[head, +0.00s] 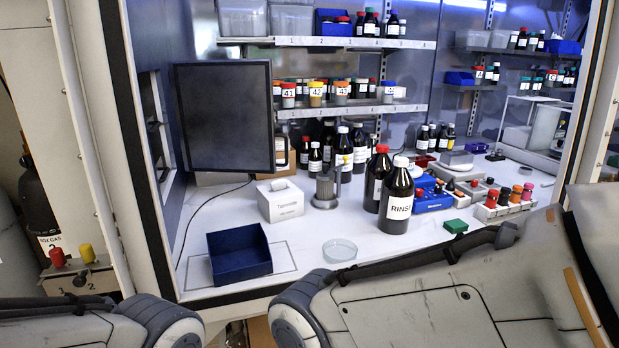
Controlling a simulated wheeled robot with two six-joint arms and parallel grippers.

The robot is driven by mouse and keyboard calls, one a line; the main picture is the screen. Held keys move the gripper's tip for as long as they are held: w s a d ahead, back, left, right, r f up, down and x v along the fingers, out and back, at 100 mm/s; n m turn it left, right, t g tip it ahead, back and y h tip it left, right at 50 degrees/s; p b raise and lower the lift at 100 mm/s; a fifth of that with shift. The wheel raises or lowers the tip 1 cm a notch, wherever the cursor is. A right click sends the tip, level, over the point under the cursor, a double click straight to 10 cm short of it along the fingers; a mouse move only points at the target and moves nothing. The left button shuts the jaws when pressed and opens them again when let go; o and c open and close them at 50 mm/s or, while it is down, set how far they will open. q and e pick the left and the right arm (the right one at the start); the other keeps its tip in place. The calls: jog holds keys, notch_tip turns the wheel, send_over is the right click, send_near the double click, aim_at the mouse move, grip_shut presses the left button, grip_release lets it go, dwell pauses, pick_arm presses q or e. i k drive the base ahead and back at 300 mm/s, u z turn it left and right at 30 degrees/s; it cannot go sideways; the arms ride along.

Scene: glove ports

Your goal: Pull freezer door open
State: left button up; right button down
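I cannot pick out a freezer door with certainty. A square dark panel (223,115) stands out from the left wall inside the enclosure; I cannot tell whether it is a door or a screen. Behind its left edge, the left wall has a framed opening (155,125) with a dark inside, partly hidden. My two arms cross the bottom of the head view, the left one at the lower left and the right one from the lower right. Neither gripper shows.
An empty dark blue tray (240,262), a tissue box (281,200) and a glass dish (340,250) are on the white worktop. Dark bottles, including a RINSE bottle (397,205), stand mid-worktop. Shelves (330,43) hold jars.

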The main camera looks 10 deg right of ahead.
aim_at(224, 110)
jog(key=z, duration=0.45)
jog(key=k, duration=1.05)
jog(key=z, duration=0.9)
jog(key=i, duration=1.25)
jog(key=u, duration=0.95)
jog(key=i, duration=0.45)
jog(key=u, duration=0.5)
